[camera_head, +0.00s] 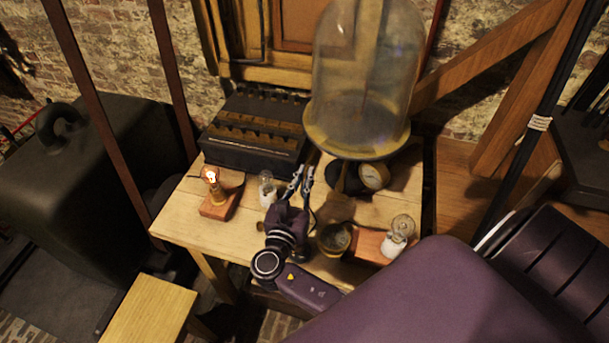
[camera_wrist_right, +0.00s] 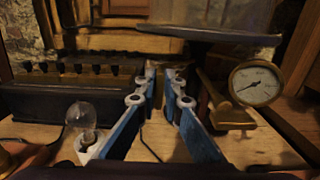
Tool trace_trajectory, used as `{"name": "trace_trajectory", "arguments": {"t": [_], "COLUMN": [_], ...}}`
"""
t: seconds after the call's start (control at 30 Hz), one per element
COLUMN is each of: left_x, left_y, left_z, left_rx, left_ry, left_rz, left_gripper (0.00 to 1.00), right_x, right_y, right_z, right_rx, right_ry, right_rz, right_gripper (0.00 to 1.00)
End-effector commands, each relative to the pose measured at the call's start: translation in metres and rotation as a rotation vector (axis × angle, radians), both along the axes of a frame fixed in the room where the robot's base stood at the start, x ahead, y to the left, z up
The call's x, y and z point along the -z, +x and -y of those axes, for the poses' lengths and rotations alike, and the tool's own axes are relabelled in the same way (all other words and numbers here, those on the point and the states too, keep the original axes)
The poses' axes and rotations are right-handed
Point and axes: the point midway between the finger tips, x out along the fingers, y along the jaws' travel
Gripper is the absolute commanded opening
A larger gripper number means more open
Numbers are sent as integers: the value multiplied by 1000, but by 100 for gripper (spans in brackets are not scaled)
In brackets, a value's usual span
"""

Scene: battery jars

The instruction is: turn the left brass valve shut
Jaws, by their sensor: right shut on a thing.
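A large glass bell jar (camera_head: 365,75) stands on a round plate (camera_head: 365,150) above the wooden table. A round dial gauge (camera_head: 373,176) is below the plate; in the right wrist view its white face (camera_wrist_right: 256,84) shows upright, with brass fittings beside it. My right gripper (camera_head: 303,172) reaches forward to the left of the gauge, at the plate's left edge. Its blue-sided fingers (camera_wrist_right: 169,80) are nearly together, shut on the left brass valve, which they hide almost wholly. How far the valve is turned cannot be seen. My left gripper is out of view.
A dark box with rows of knobs (camera_head: 255,128) stands at the back left. A lit bulb on a wood block (camera_head: 217,206), a small clear bulb (camera_head: 267,184), a dark round cup (camera_head: 334,238) and another bulb (camera_head: 400,226) crowd the table (camera_head: 175,222). Its left front corner is clear.

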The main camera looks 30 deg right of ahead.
Motion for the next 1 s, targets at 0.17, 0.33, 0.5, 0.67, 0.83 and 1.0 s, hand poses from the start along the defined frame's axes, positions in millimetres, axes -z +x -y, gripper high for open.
{"name": "trace_trajectory", "arguments": {"t": [0.17,0.33,0.5,0.67,0.83,1.0], "left_x": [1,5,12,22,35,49], "left_y": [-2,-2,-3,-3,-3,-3], "left_z": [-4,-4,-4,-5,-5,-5], "left_rx": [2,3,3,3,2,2], "left_ry": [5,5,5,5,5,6], "left_rz": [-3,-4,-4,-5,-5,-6], "left_gripper": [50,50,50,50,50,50], "right_x": [0,1,2,3,5,6], "right_y": [0,-1,-1,-3,-4,-6], "right_z": [0,0,1,2,4,4], "right_rx": [0,0,0,1,0,2], "right_ry": [5,33,95,182,288,393], "right_rz": [5,39,113,215,338,461], "right_gripper": [0,0,0,0,0,0]}}
